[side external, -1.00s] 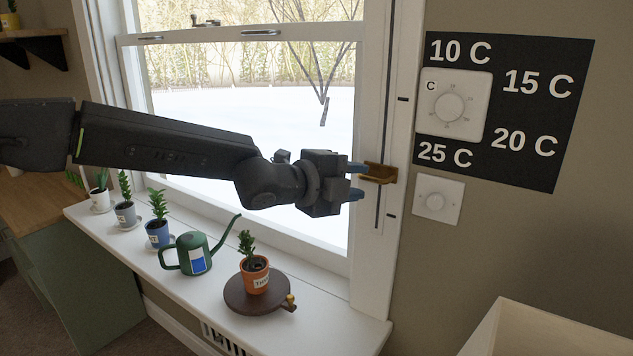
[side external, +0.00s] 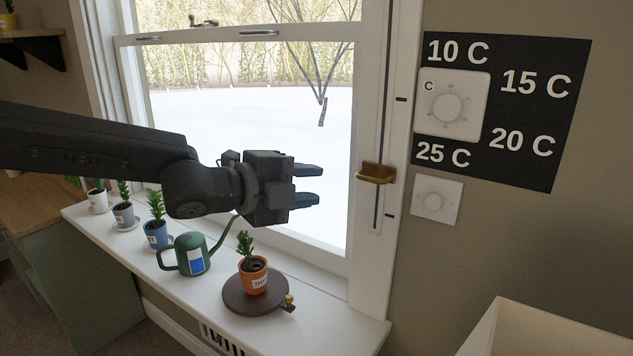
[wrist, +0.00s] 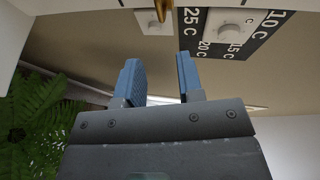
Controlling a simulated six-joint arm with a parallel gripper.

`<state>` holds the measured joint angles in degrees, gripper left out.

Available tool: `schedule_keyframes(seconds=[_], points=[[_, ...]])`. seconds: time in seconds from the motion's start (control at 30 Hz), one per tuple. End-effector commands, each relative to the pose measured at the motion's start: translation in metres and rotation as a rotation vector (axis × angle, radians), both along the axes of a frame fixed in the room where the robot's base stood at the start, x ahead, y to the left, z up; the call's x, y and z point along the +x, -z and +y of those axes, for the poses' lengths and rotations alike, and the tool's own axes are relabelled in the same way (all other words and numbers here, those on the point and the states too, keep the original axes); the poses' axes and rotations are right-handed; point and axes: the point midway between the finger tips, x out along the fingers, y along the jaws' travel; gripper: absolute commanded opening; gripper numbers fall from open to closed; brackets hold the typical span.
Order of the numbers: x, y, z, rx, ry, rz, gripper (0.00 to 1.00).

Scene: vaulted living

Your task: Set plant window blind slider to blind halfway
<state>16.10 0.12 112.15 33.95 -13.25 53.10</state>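The blind slider (side external: 376,173) is a brown-gold knob on a vertical slot in the white window frame. It sits in the lower part of the slot, between the upper dark mark (side external: 401,99) and the lower dark mark (side external: 389,215), nearer the lower one. My gripper (side external: 318,184) is to the left of the slider, apart from it, with its two fingers spread and nothing between them. In the wrist view the open blue fingers (wrist: 160,82) show, and part of the slider (wrist: 157,22) is at the top edge.
Below my arm, the sill holds a green watering can (side external: 190,254), an orange potted plant (side external: 254,275) on a round brown stand, and several other pots.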

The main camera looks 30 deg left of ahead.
Motion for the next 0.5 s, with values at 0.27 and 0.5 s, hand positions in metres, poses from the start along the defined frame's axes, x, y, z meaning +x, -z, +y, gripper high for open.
schedule_keyframes(seconds=[0.27, 0.5], points=[[0.0, 0.035, -0.011, -0.02, 0.07, -0.18, 0.34], [-0.001, 0.048, 0.003, 0.004, 0.002, -0.357, 0.34]])
